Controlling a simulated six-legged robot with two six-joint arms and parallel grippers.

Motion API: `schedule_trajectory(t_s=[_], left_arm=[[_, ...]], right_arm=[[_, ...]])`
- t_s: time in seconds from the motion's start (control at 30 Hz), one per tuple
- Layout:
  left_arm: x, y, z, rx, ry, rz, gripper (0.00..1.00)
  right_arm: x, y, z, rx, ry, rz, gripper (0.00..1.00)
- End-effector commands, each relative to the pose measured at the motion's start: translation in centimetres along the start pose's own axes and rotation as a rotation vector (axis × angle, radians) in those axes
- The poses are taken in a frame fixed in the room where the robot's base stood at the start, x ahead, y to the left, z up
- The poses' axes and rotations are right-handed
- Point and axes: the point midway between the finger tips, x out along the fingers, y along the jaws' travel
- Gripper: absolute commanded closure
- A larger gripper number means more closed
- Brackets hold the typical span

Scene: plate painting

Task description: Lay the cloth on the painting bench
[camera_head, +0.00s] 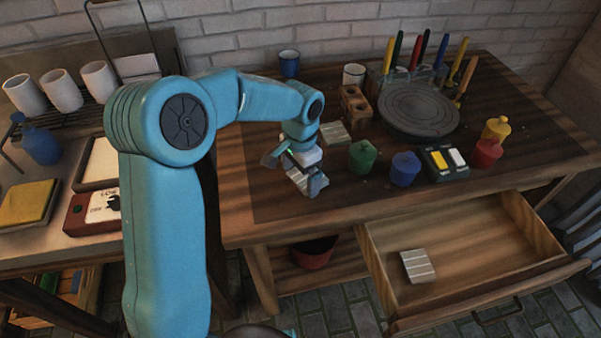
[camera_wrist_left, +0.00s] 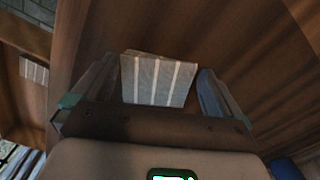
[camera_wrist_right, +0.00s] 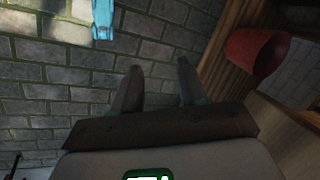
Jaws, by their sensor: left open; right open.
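My left gripper (camera_head: 306,188) is over the left front part of the painting bench (camera_head: 262,205), pointing down with its fingers apart. In the left wrist view, a grey cloth with white stripes (camera_wrist_left: 158,82) lies between the open fingers, apparently on the wood; in the head view the gripper largely hides it. Another striped cloth (camera_head: 336,133) lies farther back on the bench. A third striped cloth (camera_head: 418,266) lies in the open drawer and also shows in the left wrist view (camera_wrist_left: 34,70). My right gripper (camera_wrist_right: 158,85) is open and empty above the brick floor.
Green (camera_head: 362,156) and blue (camera_head: 405,169) pots stand right of the left gripper. Behind are a turntable (camera_head: 418,108), a wooden block (camera_head: 355,103) and upright brushes. The drawer (camera_head: 470,235) sticks out in front. A red bucket (camera_wrist_right: 257,52) is below the bench.

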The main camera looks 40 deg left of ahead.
Motion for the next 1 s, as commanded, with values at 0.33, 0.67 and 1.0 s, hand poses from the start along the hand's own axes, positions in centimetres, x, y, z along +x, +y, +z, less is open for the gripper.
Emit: schedule_trajectory(t_s=[0.33,0.67,1.0], left_arm=[[-7.7,0.0,-0.1,0.001,0.007,-0.003,0.00],[-11.8,0.0,-0.1,0.000,0.003,-0.001,0.00],[-11.9,0.0,0.0,0.000,0.002,-0.001,0.00]], right_arm=[[-1.2,-0.4,0.0,0.000,0.000,0.000,0.57],[-1.7,-0.6,0.0,0.000,0.000,0.000,0.57],[-1.7,-0.6,0.0,0.000,0.000,0.000,0.57]])
